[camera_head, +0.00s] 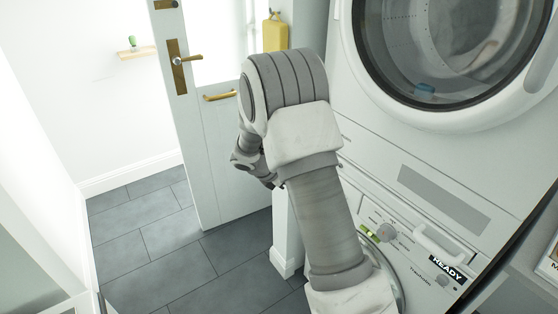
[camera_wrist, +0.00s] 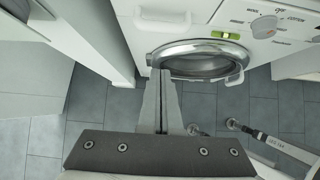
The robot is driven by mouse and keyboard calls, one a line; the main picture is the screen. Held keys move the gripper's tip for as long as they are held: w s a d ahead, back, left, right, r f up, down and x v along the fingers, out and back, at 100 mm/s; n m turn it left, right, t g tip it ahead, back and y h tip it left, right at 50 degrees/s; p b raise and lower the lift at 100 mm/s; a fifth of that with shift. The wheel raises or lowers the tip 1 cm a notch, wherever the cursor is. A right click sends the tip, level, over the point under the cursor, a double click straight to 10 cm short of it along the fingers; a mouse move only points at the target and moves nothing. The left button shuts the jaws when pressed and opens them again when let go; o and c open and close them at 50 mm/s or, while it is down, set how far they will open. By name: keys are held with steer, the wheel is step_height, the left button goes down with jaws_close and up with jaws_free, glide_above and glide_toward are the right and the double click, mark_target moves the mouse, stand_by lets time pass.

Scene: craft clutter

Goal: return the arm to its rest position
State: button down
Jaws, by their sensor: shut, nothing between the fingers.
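My arm rises from the bottom of the head view, bends at a grey and white joint, and points down on the far side. My gripper is mostly hidden behind the arm there. In the wrist view my gripper (camera_wrist: 163,76) is shut, its two grey fingers together with nothing between them. The fingertips appear in front of the lower washing machine (camera_wrist: 185,22), just below its round door (camera_wrist: 202,62). I cannot tell the exact distance between them.
A pale door (camera_head: 222,150) with brass handles stands behind my arm. Grey tiled floor (camera_head: 150,245) is clear at the left. A small shelf (camera_head: 137,53) is on the wall.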

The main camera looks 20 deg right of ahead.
steer(key=s+a+r+m+y+p, duration=0.1)
steer(key=s+r+m, duration=0.55)
steer(key=r, duration=0.35)
steer(key=s+a+r+m+y+p, duration=0.1)
steer(key=s+r+m+y+p, duration=0.1)
steer(key=s+r+m, duration=0.6)
steer(key=s+a+r+m+t+y+p, duration=0.1)
steer(key=s+a+r+m+y, duration=0.1)
steer(key=s+r, duration=0.3)
steer(key=s+a+r+m+t+y+p, duration=0.1)
steer(key=s+a+r+m, duration=0.4)
steer(key=s, duration=0.6)
steer(key=shift+s+a+r+t+y, duration=0.35)
steer(key=shift+r+t+y, duration=0.15)
steer(key=shift+t+y, duration=0.15)
